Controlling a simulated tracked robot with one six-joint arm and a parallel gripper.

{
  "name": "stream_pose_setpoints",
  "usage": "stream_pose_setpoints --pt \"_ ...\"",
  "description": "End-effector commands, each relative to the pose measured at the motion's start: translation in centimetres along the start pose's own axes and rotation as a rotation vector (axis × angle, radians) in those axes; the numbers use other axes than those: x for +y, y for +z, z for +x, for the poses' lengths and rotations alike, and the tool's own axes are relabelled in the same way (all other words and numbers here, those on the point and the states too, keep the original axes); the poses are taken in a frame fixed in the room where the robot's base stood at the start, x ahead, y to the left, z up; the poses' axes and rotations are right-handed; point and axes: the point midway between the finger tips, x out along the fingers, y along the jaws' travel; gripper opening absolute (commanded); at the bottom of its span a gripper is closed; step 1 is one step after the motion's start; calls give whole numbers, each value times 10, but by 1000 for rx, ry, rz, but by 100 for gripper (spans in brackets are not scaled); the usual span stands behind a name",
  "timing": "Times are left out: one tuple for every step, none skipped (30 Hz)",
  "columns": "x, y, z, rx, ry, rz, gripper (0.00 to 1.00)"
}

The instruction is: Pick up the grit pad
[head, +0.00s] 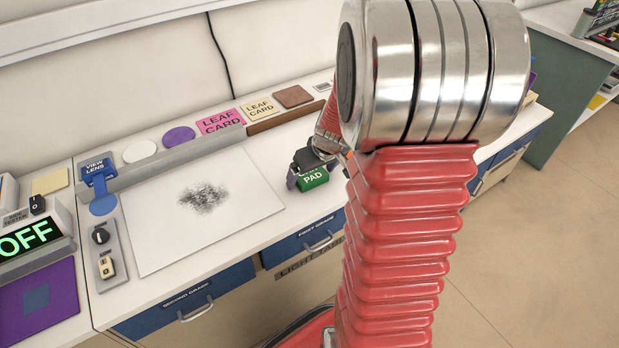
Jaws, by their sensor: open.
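The grit pad (317,182) is a small green block with white lettering, "PAD" readable, on the white worktop near its front edge. My gripper (305,172) is right at the pad, with a dark finger at the pad's left side and over its upper part. The gripper is open. My red arm and its silver joint hide much of the gripper's right side, so I cannot tell whether the fingers touch the pad.
A white sheet with a dark smudge (203,197) lies left of the pad. Coloured cards, including a pink leaf card (221,121), line the back. Blue drawers (316,240) are below the front edge. A tester reading OFF (30,240) stands far left.

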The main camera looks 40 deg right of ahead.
Motion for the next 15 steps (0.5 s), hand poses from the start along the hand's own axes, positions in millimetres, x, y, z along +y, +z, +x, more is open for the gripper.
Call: stream_pose_setpoints --pt "0 0 0 0 0 0 92" --pt "0 0 0 0 0 0 92" --pt "0 0 0 0 0 0 92" --pt "0 0 0 0 0 0 92" --pt "0 0 0 0 0 0 92" --pt "0 0 0 0 0 0 92" --pt "0 0 0 0 0 0 92" --pt "0 0 0 0 0 0 92" --pt "0 0 0 0 0 -1 92" --pt "0 0 0 0 0 -1 92" --pt "0 0 0 0 0 -1 92" --pt "0 0 0 0 0 -1 92" --pt "0 0 0 0 0 -1 92" --pt "0 0 0 0 0 -1 89" --pt "0 0 0 0 0 -1 87"
